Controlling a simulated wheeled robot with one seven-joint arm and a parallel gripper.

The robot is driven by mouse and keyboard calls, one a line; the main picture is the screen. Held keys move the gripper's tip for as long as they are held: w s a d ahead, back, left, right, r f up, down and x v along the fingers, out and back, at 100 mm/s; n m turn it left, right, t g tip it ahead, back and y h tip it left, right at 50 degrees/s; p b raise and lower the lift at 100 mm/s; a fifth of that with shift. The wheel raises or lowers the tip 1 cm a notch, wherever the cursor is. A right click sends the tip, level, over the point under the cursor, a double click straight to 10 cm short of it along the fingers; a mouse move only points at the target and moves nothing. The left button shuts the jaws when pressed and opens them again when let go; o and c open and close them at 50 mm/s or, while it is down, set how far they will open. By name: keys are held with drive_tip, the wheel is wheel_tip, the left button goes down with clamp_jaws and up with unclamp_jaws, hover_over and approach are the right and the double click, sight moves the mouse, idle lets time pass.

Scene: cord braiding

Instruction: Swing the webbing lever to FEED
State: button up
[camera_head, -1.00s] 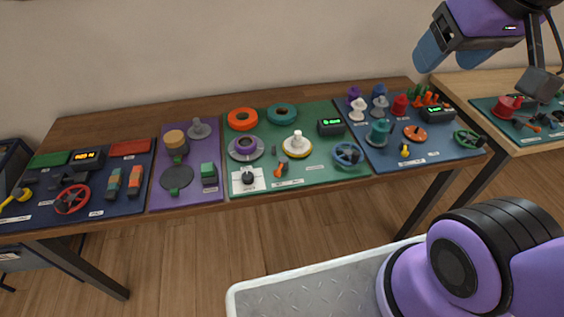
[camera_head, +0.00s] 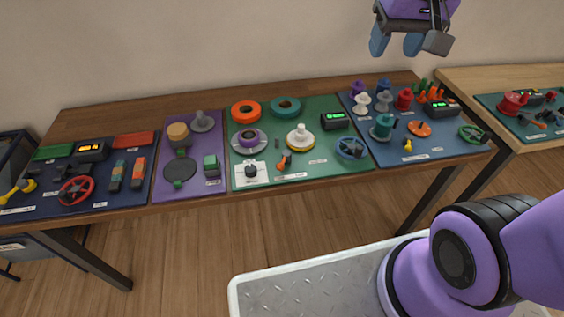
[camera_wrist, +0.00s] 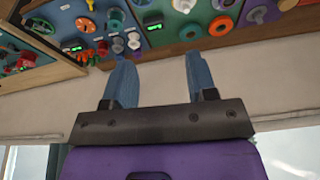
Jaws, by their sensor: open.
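Several small levers stand on the boards, and their labels are too small to read, so I cannot tell which is the webbing lever. A yellow-knobbed lever (camera_head: 20,190) is at the left end of the dark navy board. An orange lever (camera_head: 284,161) is at the front of the green board. A small yellow lever (camera_head: 408,145) is on the blue board. Orange-tipped levers (camera_head: 553,122) are on the far right table's board. My gripper (camera_head: 396,44) is open and empty, high above the back of the blue board. Its two blue fingers also show apart in the wrist view (camera_wrist: 158,75).
The long wooden table (camera_head: 90,118) carries navy, purple (camera_head: 214,130), green and blue boards crowded with spools, handwheels and lit displays. A second table (camera_head: 465,85) stands at the right. The air between my gripper and the boards is clear.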

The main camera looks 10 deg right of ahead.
drive_tip(key=w+a+f+m+g, duration=0.1)
drive_tip(key=w+a+f+g, duration=0.1)
drive_tip(key=w+f, duration=0.5)
drive_tip(key=m+g+y, duration=0.4)
drive_tip(key=m+y, duration=0.1)
approach(281, 164)
drive_tip(key=shift+n, duration=0.3)
drive_tip(key=x, duration=0.9)
drive_tip(key=shift+f, duration=0.4)
drive_tip(key=c, duration=0.9)
